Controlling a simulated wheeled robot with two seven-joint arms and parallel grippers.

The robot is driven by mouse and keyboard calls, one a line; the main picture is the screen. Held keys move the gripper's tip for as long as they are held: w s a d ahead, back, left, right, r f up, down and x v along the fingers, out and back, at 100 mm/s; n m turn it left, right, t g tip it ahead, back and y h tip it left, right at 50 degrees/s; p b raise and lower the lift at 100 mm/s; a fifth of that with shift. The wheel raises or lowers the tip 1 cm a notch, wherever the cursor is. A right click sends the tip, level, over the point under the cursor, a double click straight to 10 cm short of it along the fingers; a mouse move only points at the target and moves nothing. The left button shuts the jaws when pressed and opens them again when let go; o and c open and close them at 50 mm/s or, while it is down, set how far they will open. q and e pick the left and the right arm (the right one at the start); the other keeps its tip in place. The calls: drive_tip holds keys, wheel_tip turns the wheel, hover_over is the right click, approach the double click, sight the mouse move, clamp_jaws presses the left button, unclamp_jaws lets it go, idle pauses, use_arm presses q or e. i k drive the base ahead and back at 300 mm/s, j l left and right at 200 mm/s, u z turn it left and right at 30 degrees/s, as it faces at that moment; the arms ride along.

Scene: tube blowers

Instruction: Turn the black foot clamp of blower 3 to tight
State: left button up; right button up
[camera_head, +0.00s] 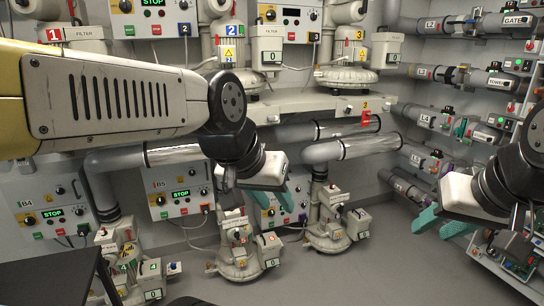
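Blower 3 stands on the shelf at the upper middle right, with a yellow 3 tag (360,35) and a round ribbed base (346,78). A small dark part shows at the base's left side, but I cannot tell whether it is the black foot clamp or how it is set. My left gripper (286,198) hangs below the shelf, well below and left of blower 3.
The shelf edge (300,106) and silver pipes (350,148) lie between my grippers and blower 3. Blower 2 (236,78) stands left of it. Lower blowers (328,232) stand on the floor. Racks with valves (500,75) line the right wall. The floor at the middle right is clear.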

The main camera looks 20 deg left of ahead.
sight(348, 110)
drive_tip(key=i+j+u, duration=0.1)
drive_tip(key=u, duration=0.35)
drive_tip(key=i+u, duration=0.25)
drive_tip(key=u, duration=0.2)
drive_tip(key=i+l+u, duration=0.1)
drive_tip(key=u, duration=0.3)
drive_tip(key=i+l+u, duration=0.15)
drive_tip(key=u, duration=0.3)
drive_tip(key=i+l+u, duration=0.2)
drive_tip(key=u, duration=0.25)
drive_tip(key=i+u, duration=0.25)
drive_tip(key=u, duration=0.15)
drive_tip(key=i+l+u, duration=0.15)
drive_tip(key=u, duration=0.25)
drive_tip(key=i+l+u, duration=0.2)
drive_tip(key=u, duration=0.25)
drive_tip(key=i+l+u, duration=0.25)
drive_tip(key=u, duration=0.15)
drive_tip(key=i+l+u, duration=0.15)
drive_tip(key=l+u, duration=0.25)
drive_tip(key=j+z, duration=0.1)
drive_tip(key=z, duration=4.95)
drive_tip(key=i+l+u, duration=0.1)
drive_tip(key=i+l, duration=0.1)
drive_tip(key=l, duration=0.05)
